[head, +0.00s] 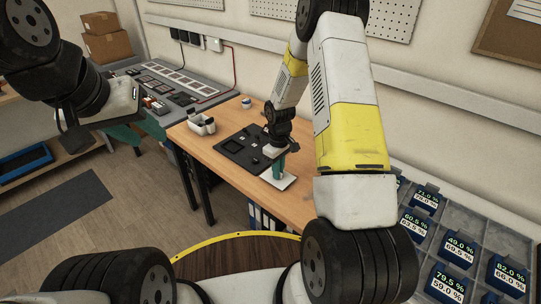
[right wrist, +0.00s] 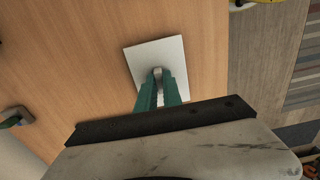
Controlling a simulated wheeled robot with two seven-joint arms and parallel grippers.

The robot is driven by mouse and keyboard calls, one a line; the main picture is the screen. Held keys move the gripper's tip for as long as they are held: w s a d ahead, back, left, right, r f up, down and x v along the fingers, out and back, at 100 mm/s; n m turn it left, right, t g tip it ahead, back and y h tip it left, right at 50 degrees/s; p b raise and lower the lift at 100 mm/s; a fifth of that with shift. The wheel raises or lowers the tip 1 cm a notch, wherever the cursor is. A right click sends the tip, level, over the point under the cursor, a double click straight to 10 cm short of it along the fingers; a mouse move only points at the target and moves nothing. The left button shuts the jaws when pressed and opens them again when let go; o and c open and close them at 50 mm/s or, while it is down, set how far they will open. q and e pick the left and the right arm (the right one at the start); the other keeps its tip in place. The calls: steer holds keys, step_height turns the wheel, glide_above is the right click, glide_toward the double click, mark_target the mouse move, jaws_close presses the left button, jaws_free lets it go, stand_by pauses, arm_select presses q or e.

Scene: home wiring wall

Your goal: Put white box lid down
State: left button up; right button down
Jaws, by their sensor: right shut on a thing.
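The white box lid (head: 289,183) is a flat pale square at the table's near right edge. It also shows in the right wrist view (right wrist: 150,55), with a small grey grip piece in its middle. My right gripper (head: 277,172) points down over the lid, and its teal fingers (right wrist: 161,88) are shut on that piece. The lid lies flat at or just above the tabletop; I cannot tell whether it touches. A small white box (head: 201,125) stands at the table's far left edge, and its top looks open. My left gripper (head: 124,134) hangs at the left, away from the table; its fingers are partly hidden.
The wooden table (head: 215,160) has a black board with parts (head: 243,146) beside the lid and a small round tub (head: 246,103) at the back. Blue boxes with number labels (head: 461,250) fill a grey rack at the right. A grey bench (head: 180,82) runs along the wall.

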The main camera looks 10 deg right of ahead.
steer(key=shift+f, duration=0.2)
steer(key=c, duration=1.5)
jaws_free()
steer(key=shift+r, duration=0.1)
steer(key=s+r+m+t, duration=0.1)
steer(key=s+r, duration=0.1)
steer(key=r, duration=1)
steer(key=s+r+m+t, duration=0.1)
steer(key=s+r, duration=0.1)
steer(key=r, duration=0.9)
steer(key=s+a+r+m+t+y, duration=0.1)
steer(key=s+r+m+t, duration=0.1)
steer(key=s+r, duration=0.5)
steer(key=s+r+m+t+y, duration=0.1)
steer(key=s+r+m+t, duration=0.1)
steer(key=s+r, duration=0.5)
steer(key=s+m, duration=0.1)
steer(key=s, duration=0.5)
steer(key=shift+s+a, duration=0.35)
steer(key=shift+s, duration=0.05)
